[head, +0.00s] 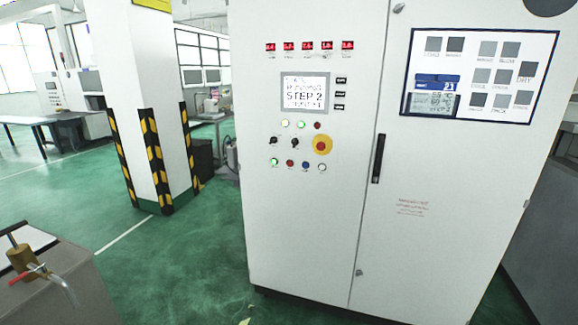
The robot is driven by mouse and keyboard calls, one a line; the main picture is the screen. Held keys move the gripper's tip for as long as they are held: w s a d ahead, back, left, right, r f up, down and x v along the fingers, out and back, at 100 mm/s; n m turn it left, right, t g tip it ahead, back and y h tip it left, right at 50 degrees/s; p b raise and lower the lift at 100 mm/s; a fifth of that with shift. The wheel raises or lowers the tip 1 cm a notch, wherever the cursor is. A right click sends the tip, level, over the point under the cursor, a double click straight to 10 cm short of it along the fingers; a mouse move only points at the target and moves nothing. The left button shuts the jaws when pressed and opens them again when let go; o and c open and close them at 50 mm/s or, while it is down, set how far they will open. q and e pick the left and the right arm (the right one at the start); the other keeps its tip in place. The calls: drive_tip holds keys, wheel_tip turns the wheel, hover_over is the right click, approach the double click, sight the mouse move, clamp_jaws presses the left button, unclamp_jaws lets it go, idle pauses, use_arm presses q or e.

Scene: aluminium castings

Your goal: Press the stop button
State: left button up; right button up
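A white control cabinet (300,220) stands upright in front of me. On its left door is a red mushroom-shaped button on a round yellow plate (321,146), which looks like a stop button. Smaller red buttons sit above it (317,125) and to its lower left (290,162); their labels are too small to read. Green, blue and white buttons and two black knobs are close by. A lit screen (305,93) above the buttons reads "STEP 2". Neither of my grippers is in view, and nothing covers the buttons.
A black door handle (378,158) sticks out right of the buttons. A white pillar (150,90) with yellow-black guards stands to the left. A grey block with a brass valve (22,257) is at the lower left. Green floor (180,260) is clear between them.

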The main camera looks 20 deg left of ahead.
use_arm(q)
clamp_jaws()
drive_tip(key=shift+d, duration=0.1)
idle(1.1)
